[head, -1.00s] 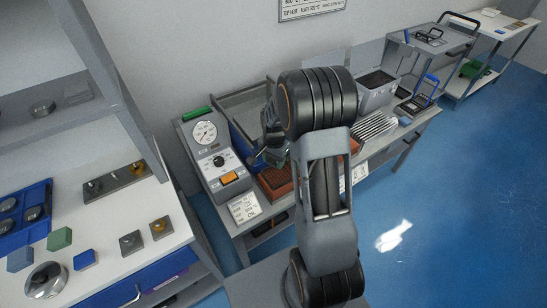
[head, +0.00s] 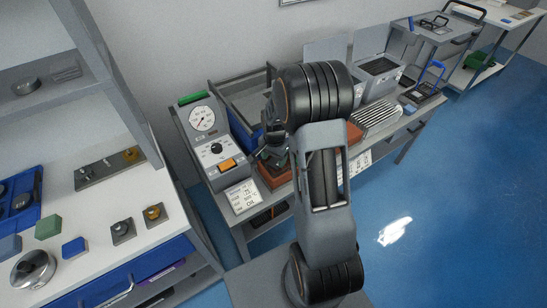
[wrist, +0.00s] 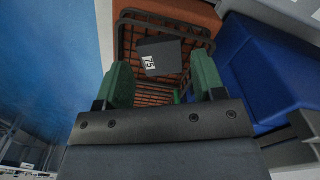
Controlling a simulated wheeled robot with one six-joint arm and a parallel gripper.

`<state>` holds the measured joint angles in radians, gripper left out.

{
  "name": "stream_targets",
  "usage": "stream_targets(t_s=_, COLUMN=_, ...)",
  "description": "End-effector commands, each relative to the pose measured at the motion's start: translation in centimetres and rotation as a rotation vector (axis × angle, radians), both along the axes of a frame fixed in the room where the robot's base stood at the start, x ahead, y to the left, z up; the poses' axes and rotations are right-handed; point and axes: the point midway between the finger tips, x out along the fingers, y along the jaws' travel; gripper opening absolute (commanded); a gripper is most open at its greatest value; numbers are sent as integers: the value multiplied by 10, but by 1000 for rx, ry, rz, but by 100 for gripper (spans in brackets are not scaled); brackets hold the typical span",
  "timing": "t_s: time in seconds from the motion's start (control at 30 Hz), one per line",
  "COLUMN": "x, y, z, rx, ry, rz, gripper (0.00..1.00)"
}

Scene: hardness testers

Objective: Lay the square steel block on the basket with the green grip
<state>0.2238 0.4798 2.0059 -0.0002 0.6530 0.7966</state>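The square steel block (wrist: 158,56) is dark grey with a white number label. In the wrist view it lies on the mesh of a dark wire basket (wrist: 124,42), inside its rim and slightly turned. My gripper (wrist: 160,72) has green fingers on either side of the block's near edge. They stand apart, with a visible gap at each side of the block. A bit of green (wrist: 177,97) shows low between the fingers; I cannot tell if it is the basket's grip. In the head view my gripper (head: 273,147) is over the bench, and my arm hides much of the basket.
The basket is over an orange-brown slab (head: 277,178). A blue bin (wrist: 262,62) stands close on the right in the wrist view. A dial unit (head: 215,146) stands left of the slab. Another basket with a blue grip (head: 432,80) is farther right. The blue floor is clear.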

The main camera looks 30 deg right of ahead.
Motion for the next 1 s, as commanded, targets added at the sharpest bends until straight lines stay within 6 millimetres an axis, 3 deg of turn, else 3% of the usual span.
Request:
stream_targets(t_s=0.17, x=0, y=0, z=0, rx=0, ry=0, rz=0, gripper=78)
stream_targets(t_s=0.47, x=0, y=0, z=4, rx=0, ry=0, rz=0, gripper=78)
stream_targets(t_s=0.57, x=1, y=0, z=17, rx=-1, ry=-3, rz=0, gripper=78)
stream_targets(t_s=1.0, x=0, y=0, z=103, rx=-1, ry=-4, rz=0, gripper=78)
